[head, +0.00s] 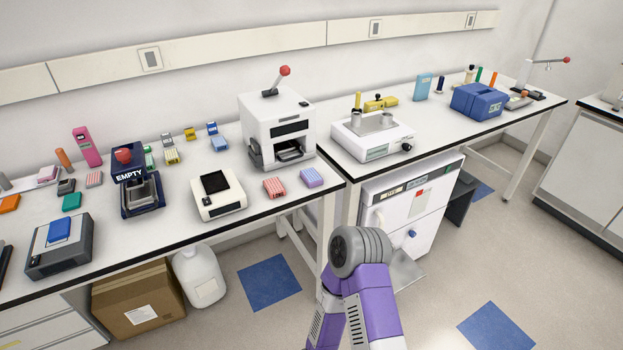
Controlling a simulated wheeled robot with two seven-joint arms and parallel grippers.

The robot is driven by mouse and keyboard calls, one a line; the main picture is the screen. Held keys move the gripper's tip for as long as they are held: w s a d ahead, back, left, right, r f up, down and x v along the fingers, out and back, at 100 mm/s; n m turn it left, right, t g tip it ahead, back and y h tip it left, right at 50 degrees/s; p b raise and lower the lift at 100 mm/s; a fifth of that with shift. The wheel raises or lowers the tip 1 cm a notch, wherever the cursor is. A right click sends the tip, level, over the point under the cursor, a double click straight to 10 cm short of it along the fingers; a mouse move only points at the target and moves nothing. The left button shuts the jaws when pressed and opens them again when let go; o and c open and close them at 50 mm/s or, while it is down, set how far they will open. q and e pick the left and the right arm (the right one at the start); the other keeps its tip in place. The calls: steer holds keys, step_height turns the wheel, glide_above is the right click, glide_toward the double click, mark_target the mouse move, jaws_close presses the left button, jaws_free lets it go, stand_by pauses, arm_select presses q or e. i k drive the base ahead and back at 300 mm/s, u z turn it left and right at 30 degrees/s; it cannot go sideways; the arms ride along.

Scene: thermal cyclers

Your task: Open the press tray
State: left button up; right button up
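A white press (275,118) with a red-knobbed lever (277,80) stands near the right end of the left bench. The lever tilts up and to the right. A grey tray (289,153) shows in the dark opening low on the press's front; I cannot tell how far out it sits. Neither of my grippers is in view. A purple arm of mine with a grey joint rises from the bottom edge, in front of the benches and apart from the press.
A white device with a black screen (217,193), a red-striped block (274,187) and a purple block (312,177) sit in front of the press. A navy device marked EMPTY (139,194) stands left. A white balance-like machine (372,136) is on the right bench.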

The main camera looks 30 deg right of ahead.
mark_target(147, 195)
steer(key=u, duration=0.55)
steer(key=i, duration=1)
